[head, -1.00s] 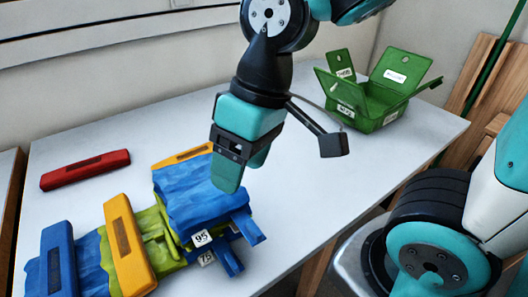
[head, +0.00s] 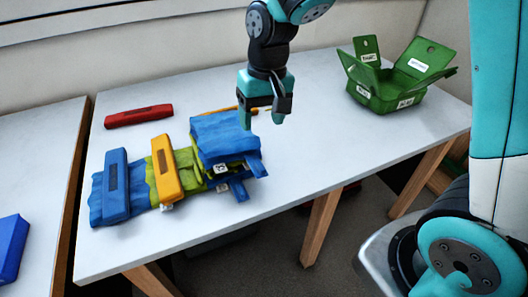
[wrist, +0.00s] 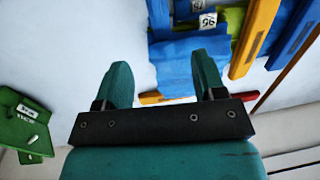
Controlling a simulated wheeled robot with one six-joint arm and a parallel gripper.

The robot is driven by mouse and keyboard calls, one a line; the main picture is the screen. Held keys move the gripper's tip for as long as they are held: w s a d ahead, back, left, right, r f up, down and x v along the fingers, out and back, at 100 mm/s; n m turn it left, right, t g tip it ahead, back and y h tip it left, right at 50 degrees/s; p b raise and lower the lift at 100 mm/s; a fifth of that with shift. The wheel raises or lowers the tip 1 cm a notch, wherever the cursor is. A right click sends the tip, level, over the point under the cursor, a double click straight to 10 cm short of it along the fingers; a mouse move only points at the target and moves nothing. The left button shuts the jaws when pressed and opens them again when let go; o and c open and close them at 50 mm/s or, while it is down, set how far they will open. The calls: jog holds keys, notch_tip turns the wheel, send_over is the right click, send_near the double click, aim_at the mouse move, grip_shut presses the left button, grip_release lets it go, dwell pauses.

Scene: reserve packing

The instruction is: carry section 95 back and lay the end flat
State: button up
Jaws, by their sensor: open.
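Section 95 is the blue folded cloth (head: 222,135) on top of the stack at the middle of the table. Its white tag (wrist: 208,20) reads 95 in the wrist view; a blue strap end sticks out on its right. Another blue strap (head: 238,190) lies lower. My gripper (head: 261,118) is open and empty, fingers pointing down by the cloth's back right corner.
A yellow bar (head: 164,168) and a blue bar (head: 115,185) lie across the cloths at left. Another yellow bar is mostly hidden behind section 95. A red bar (head: 138,117) lies behind. A green open box (head: 385,98) stands at right. Table (head: 330,140) between is clear.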

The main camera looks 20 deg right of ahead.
aim_at(258, 161)
jog(key=f, duration=0.8)
jog(key=a+f, duration=0.1)
jog(key=f, duration=0.4)
jog(key=shift+b, duration=0.3)
jog(key=shift+c, duration=0.2)
